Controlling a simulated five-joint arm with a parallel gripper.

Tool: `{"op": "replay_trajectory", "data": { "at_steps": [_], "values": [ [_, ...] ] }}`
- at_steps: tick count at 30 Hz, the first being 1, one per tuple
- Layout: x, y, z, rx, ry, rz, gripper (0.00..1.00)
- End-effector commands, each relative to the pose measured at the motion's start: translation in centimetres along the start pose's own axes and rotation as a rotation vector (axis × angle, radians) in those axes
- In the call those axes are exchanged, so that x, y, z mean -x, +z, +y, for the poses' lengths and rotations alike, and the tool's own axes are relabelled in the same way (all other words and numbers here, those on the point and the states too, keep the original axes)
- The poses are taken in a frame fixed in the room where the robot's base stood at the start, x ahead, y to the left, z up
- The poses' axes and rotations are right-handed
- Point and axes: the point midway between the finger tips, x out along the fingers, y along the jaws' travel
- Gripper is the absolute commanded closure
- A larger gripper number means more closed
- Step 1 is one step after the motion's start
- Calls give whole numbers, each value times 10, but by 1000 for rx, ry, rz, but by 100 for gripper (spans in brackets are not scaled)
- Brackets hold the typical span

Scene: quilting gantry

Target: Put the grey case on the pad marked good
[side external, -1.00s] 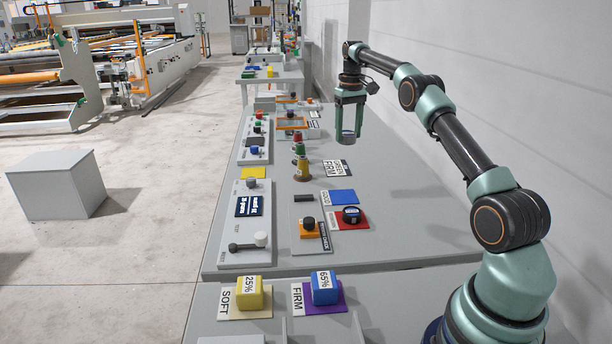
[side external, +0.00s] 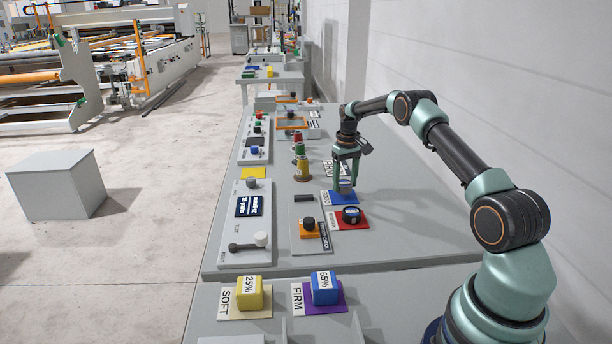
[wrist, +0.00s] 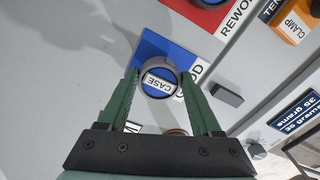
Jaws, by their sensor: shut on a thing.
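The grey case (wrist: 160,78) is a round piece with a white label reading CASE. My gripper (side external: 344,184) is shut on it, with one green finger on each side. The blue pad (wrist: 151,44), beside lettering partly hidden that reads GOOD, lies directly under the case. The blue pad also shows in the side external view (side external: 343,199), below my gripper. The case is over the pad or on it; I cannot tell whether it touches.
A red pad (side external: 362,222) marked REWORK lies next to the blue one, with a dark round piece (side external: 351,214) on it. A stack of coloured cones (side external: 301,165) stands to the left. The orange clamp (side external: 309,234) with a black knob is nearby.

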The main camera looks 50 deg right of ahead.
Motion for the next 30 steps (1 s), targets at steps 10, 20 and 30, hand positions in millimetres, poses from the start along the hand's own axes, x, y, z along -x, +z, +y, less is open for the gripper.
{"op": "replay_trajectory", "data": {
  "at_steps": [10, 20, 30],
  "values": [
    [-18, 0, 0, 0, 0, 1, 99],
    [-21, 0, 0, 0, 0, 0, 4],
    [-15, -1, 0, 0, 1, 3, 4]
  ]
}}
